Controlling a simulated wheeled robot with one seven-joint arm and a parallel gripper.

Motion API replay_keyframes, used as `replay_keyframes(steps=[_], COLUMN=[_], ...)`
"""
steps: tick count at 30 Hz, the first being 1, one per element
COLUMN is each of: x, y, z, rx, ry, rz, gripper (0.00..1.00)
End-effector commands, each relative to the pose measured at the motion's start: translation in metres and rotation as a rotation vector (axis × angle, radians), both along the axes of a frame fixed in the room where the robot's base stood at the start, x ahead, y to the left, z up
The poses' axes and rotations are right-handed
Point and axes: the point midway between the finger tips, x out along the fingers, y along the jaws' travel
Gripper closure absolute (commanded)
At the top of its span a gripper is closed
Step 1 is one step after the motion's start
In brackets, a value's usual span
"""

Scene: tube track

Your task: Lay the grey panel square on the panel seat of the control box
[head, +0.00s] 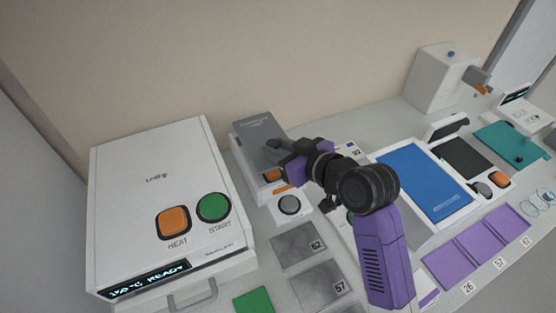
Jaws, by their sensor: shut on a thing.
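The grey panel (258,130) is a dark grey flat plate in the middle of the head view, behind my arm. My gripper (287,152) is shut on its near right edge. The panel lies over the back part of a small white box (241,158), which looks like the control box. My wrist hides the right side of the box.
A large white heater box (150,185) with orange and green buttons stands close on the left. Grey squares marked 62 (298,246) and 57 (318,284) lie in front. A blue panel (425,183) and purple squares (485,240) lie to the right. A wall stands behind.

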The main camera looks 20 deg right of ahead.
Motion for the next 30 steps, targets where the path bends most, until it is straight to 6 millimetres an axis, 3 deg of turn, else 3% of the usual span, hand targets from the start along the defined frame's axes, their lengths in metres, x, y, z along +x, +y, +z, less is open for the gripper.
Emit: replay_keyframes(steps=[12, 24, 25, 28, 30], x=[0.000, 0.000, 0.000, 0.000, 0.000], y=[0.000, 0.000, 0.000, 0.000, 0.000], z=[-0.044, -0.049, -0.050, -0.049, -0.049], rx=[0.002, 0.000, 0.001, 0.000, 0.000], ry=[0.000, -0.002, -0.001, -0.001, -0.001], rz=[-0.001, -0.001, -0.001, -0.001, -0.001], gripper=[1.00, 1.00, 0.71, 0.51, 0.51])
